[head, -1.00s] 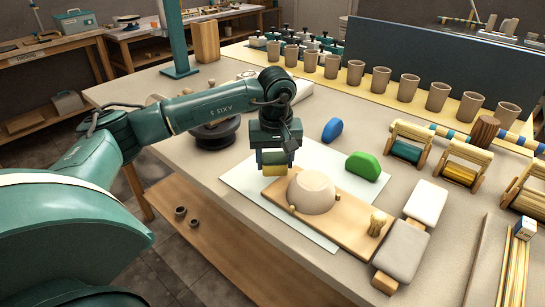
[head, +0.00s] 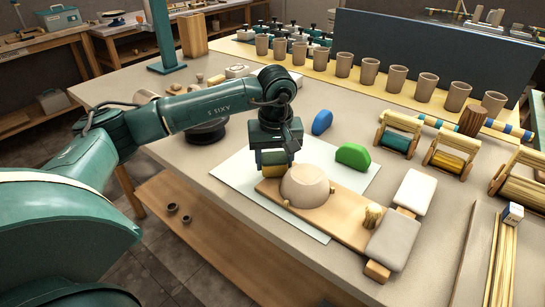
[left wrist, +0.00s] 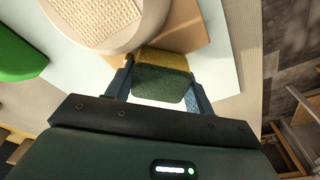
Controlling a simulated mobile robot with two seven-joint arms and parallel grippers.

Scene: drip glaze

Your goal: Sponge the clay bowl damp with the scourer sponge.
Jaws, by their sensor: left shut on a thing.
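The clay bowl (head: 305,186) sits upside down on a wooden board (head: 342,218), its pale textured base up. The bowl also shows in the left wrist view (left wrist: 100,20). My left gripper (head: 274,165) is shut on the scourer sponge (left wrist: 163,82), which has a dark green side and a yellow side. The sponge is beside the bowl's wall, on its left in the head view; I cannot tell whether they touch. My right gripper is not in view.
A green kidney-shaped tool (head: 353,157) and a blue one (head: 322,122) lie behind the bowl. A row of cups (head: 343,64) stands at the back.

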